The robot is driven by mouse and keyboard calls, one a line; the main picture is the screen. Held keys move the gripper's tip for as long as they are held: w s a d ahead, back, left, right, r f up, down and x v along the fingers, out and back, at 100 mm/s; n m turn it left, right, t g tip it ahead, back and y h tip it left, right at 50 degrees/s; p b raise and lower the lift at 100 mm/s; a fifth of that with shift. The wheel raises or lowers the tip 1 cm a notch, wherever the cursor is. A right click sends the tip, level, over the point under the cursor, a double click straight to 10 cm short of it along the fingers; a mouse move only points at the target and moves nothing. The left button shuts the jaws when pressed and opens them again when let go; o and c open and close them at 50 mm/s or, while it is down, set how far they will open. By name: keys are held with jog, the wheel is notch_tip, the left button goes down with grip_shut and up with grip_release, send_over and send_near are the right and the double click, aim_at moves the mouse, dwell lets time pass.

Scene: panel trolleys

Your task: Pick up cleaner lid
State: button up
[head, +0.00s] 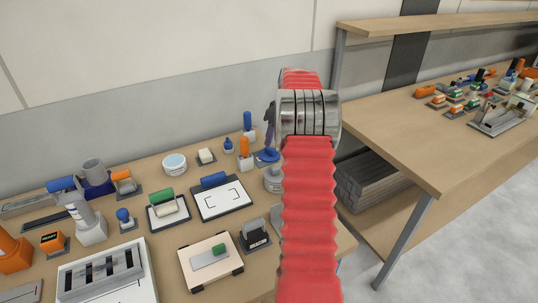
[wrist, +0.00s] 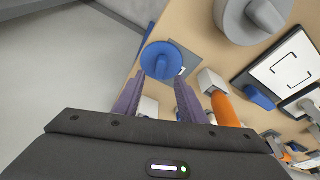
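A round blue lid with a raised knob, which looks like the cleaner lid (wrist: 160,62), sits on a dark square base near the table edge in the wrist view. In the head view the blue lid (head: 266,155) shows just left of my red arm. My gripper (wrist: 160,82) has two purple fingers, which are apart with nothing seen between them. The lid appears just beyond the fingertips; whether they touch it I cannot tell. In the head view most of the gripper is hidden behind my arm.
An orange-topped bottle (wrist: 226,108) stands close to the right of the fingers. A large grey round container (wrist: 240,20) is nearby. A blue-topped bottle (head: 248,122) stands behind the lid. The table holds many other items, and a second table (head: 420,130) is at right.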

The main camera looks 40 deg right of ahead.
aim_at(270, 148)
jog(key=shift+f, duration=0.1)
jog(key=shift+x, duration=2.55)
jog(key=shift+a, duration=0.1)
jog(key=shift+c, duration=0.2)
grip_shut()
